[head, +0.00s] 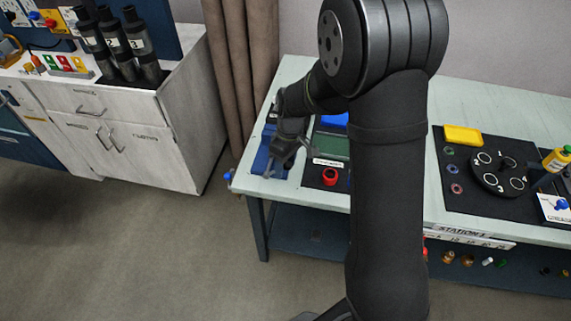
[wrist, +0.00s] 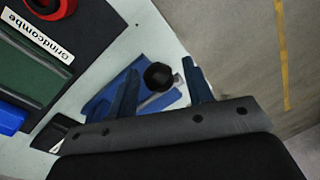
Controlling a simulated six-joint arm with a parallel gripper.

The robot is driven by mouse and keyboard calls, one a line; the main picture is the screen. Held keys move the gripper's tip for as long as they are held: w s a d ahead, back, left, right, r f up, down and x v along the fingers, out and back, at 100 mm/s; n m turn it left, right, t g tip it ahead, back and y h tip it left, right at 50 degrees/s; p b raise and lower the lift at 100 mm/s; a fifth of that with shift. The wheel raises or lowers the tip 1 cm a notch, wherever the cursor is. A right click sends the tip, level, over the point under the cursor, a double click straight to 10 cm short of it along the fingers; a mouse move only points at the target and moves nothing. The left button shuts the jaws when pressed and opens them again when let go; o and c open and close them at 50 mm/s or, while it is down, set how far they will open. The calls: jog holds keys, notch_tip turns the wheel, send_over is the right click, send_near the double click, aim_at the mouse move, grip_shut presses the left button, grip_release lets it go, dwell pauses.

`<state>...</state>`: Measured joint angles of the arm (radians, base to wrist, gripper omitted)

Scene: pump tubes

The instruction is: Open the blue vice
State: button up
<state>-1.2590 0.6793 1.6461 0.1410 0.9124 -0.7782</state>
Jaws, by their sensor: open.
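The blue vice (head: 262,160) sits at the left end of the pale table, partly hidden behind my gripper (head: 288,160) in the head view. In the wrist view the vice (wrist: 162,103) lies beyond my gripper (wrist: 160,68), whose two fingers are spread apart. A dark round knob (wrist: 158,76) shows between the fingers, with a gap on both sides. A short grey rod end shows just right of the knob. I cannot tell how far apart the vice's jaws are, since the fingers and palm hide part of it.
Right of the vice is a dark mat with a red ring (head: 330,177), a green block (head: 331,147) and a Grindcombe label (wrist: 40,34). The table's front edge is close to the vice. A dark board with a round dial (head: 497,174) lies further right.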

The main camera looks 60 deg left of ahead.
jog(key=shift+f, duration=0.2)
jog(key=shift+c, duration=0.5)
grip_shut()
jog(key=shift+s+r, duration=0.1)
